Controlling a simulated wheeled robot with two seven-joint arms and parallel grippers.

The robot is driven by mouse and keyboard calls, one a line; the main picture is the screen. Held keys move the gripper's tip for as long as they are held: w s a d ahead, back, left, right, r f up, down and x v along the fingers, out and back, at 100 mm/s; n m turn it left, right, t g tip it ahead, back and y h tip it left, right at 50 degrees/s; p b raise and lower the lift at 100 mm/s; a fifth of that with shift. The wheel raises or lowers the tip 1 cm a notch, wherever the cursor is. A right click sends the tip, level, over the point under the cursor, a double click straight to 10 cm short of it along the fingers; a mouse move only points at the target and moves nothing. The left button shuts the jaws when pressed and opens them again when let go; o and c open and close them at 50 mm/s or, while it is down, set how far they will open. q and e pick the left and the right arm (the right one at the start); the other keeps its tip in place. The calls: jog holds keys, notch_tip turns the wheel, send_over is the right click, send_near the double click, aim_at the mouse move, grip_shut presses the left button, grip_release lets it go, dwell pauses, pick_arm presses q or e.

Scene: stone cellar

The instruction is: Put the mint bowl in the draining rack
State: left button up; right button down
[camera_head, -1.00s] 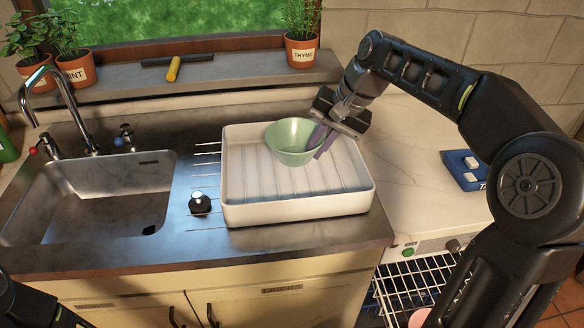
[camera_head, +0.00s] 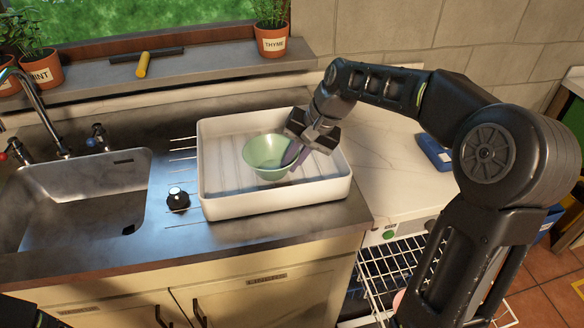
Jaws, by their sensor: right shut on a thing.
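The mint bowl (camera_head: 262,156) is pale green and upright. It shows within the outline of a white rectangular tray with a ribbed floor (camera_head: 222,188), which looks like the draining rack. My right gripper (camera_head: 296,153) is shut on the bowl's right rim, its purple-grey fingers tilted down. I cannot tell whether the bowl's base touches the tray floor. Only a dark bit of my left arm shows at the bottom left; its gripper is out of view.
A steel sink (camera_head: 80,195) and a black knob (camera_head: 178,198) lie left of the tray. A blue box (camera_head: 434,152) is on the right counter. An open wire rack (camera_head: 385,272) sits below. A thyme pot (camera_head: 271,38) stands on the sill.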

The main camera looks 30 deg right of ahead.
jog(key=shift+f, duration=1.3)
jog(key=shift+f, duration=0.2)
jog(key=c, duration=1.5)
grip_release()
jog(key=shift+r, duration=0.1)
jog(key=v, duration=1.2)
jog(key=shift+r, duration=0.1)
